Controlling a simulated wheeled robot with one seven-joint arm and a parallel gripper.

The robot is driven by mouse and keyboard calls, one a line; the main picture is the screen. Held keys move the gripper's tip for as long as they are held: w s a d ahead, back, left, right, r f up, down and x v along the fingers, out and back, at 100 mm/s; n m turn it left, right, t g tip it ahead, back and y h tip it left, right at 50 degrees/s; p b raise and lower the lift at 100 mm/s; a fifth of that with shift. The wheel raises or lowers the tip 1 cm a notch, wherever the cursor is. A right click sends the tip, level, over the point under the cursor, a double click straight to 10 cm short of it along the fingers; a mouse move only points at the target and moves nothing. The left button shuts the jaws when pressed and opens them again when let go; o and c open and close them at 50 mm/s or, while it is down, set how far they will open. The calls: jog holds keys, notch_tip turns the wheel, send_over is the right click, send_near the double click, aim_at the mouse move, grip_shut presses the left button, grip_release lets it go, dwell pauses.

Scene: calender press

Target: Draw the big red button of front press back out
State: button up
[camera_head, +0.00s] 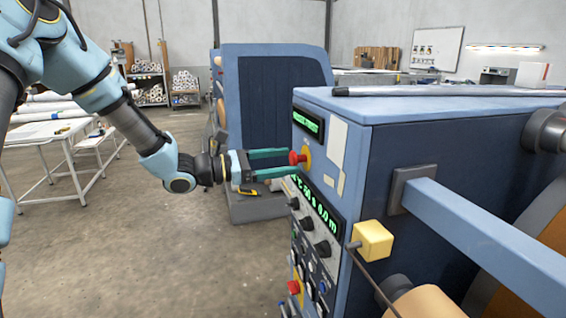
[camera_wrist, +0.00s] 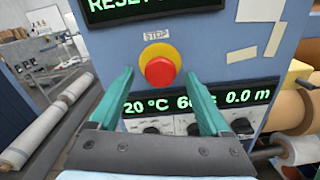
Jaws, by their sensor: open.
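The big red button (camera_head: 295,158) sits on a yellow round base on the front face of the blue press (camera_head: 345,105), near its top. In the wrist view the red button (camera_wrist: 160,71) is in the upper middle, under a "STOP" label (camera_wrist: 156,35). My gripper (camera_head: 285,163) is open, with its two green fingers pointing at the panel. In the wrist view the fingers (camera_wrist: 165,85) stand left and right of the button with space between. I cannot tell how far the fingertips are from the panel. Nothing is held.
A green display (camera_head: 308,124) is above the button and another (camera_head: 318,202) below it. Knobs (camera_head: 307,223) and a smaller red button (camera_head: 294,287) sit lower. A yellow block (camera_head: 373,240) sticks out at the corner. Open floor (camera_head: 150,240) lies left.

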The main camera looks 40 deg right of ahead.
jog(key=b+v, duration=0.3)
jog(key=v, duration=0.7)
jog(key=shift+a, duration=0.2)
jog(key=shift+w, duration=0.1)
jog(key=shift+f, duration=0.1)
jog(key=s+a+f+m+t+y, duration=0.1)
jog(key=s+a+f+m+y, duration=0.15)
jog(key=a+f+y, duration=0.4)
jog(key=s+a+f+m+t+y, duration=0.1)
jog(key=s+a+f+m+y, duration=0.2)
jog(key=a, duration=0.6)
jog(key=w+a+f+m+t+y, duration=0.1)
jog(key=w+a+m+t+y, duration=0.1)
jog(key=a, duration=0.8)
jog(key=w+a+f+m+t+y, duration=0.1)
jog(key=a+m+t+y, duration=0.3)
jog(key=a, duration=0.7)
jog(key=shift+w+a+m+y, duration=0.25)
jog(key=shift+w+m+y, duration=0.25)
jog(key=shift+w, duration=0.35)
jog(key=shift+c, duration=0.3)
